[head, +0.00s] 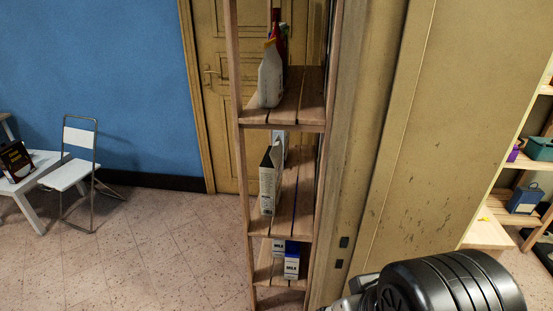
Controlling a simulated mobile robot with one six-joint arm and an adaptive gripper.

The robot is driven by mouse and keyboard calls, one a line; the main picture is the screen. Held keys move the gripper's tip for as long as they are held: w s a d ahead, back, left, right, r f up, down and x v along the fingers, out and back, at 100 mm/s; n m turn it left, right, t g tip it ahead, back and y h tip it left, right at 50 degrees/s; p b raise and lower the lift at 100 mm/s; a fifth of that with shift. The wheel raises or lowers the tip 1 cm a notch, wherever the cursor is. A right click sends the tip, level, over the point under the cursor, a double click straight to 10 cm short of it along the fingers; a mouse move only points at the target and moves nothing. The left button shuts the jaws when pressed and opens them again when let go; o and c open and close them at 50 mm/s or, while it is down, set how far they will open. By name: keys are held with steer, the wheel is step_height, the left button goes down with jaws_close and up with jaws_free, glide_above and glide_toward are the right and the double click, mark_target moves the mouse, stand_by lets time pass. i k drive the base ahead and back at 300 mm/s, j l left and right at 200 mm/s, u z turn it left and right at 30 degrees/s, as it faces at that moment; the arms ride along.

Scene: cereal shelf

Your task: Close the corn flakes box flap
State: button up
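A tall pale box (268,188) with small dark print stands upright on the middle shelf of the narrow wooden rack. Its top looks open, with a dark slanted flap or opening showing at the upper end. I cannot read corn flakes on either box. My gripper is not in view; only a black part of my arm shows at the lower right.
A white chair (72,170) stands beside the white table (30,195). A tan wall is right of the rack. Floor between chair and rack is clear.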

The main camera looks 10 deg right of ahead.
mark_target(274, 154)
steer(key=j+z, duration=0.25)
steer(key=j, duration=0.3)
steer(key=i+j+z, duration=0.1)
steer(key=j+z, duration=0.15)
steer(key=j, duration=0.35)
steer(key=i, duration=0.5)
